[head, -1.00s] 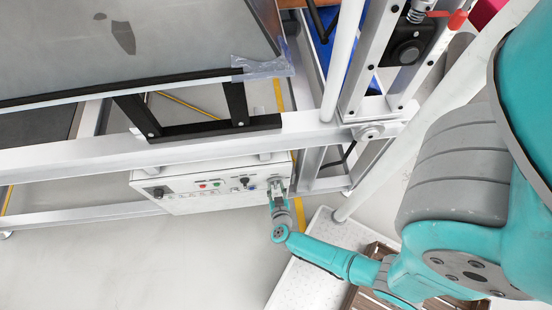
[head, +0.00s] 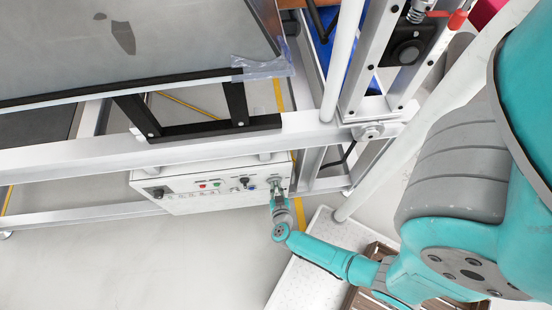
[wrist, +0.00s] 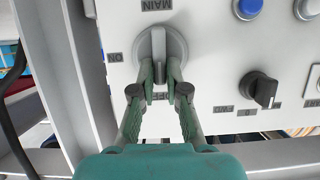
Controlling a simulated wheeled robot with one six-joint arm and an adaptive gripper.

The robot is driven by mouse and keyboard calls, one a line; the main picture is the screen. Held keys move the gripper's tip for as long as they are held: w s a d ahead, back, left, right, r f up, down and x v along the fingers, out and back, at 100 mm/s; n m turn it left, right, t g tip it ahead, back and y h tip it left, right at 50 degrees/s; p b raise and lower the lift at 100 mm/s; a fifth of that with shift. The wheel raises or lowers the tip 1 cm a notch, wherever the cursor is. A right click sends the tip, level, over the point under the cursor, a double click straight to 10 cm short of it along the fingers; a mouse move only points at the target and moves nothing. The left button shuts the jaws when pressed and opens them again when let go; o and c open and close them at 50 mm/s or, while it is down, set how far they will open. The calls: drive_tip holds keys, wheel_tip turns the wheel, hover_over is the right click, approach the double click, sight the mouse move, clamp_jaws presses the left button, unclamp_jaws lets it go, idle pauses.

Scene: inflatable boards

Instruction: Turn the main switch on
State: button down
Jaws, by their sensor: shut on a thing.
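The main switch (wrist: 158,42) is a round grey rotary knob with a raised handle on a white control panel (wrist: 215,60). In the wrist view its MAIN label is above it, ON to its left and OFF below it, all upside down. The handle stands about upright in that view, in line with OFF. My gripper (wrist: 160,78) is shut on the lower end of the handle, one fingertip on each side. The fingertips partly cover the OFF label. In the head view my gripper (head: 276,188) is at the right end of the control box (head: 210,187).
A wooden crate (head: 378,252) lies below my forearm. Floor left of the arm is clear.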

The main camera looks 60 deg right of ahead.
drive_tip(key=shift+s+d+f+m+t+y, duration=0.3)
drive_tip(key=shift+m+t, duration=0.9)
drive_tip(key=shift+m, duration=1.05)
drive_tip(key=shift+s+d+f+m+t+y, duration=0.15)
drive_tip(key=shift+s+d+f+m+t, duration=0.2)
drive_tip(key=shift+m+t, duration=1.35)
drive_tip(key=shift+s+d+f+m+t+y, duration=0.1)
drive_tip(key=shift+s+f+m+t+y, duration=0.45)
drive_tip(key=shift+m, duration=2.2)
drive_tip(key=shift+w+r+h, duration=0.1)
drive_tip(key=shift+w+h, duration=0.2)
drive_tip(key=c, duration=1.2)
unclamp_jaws()
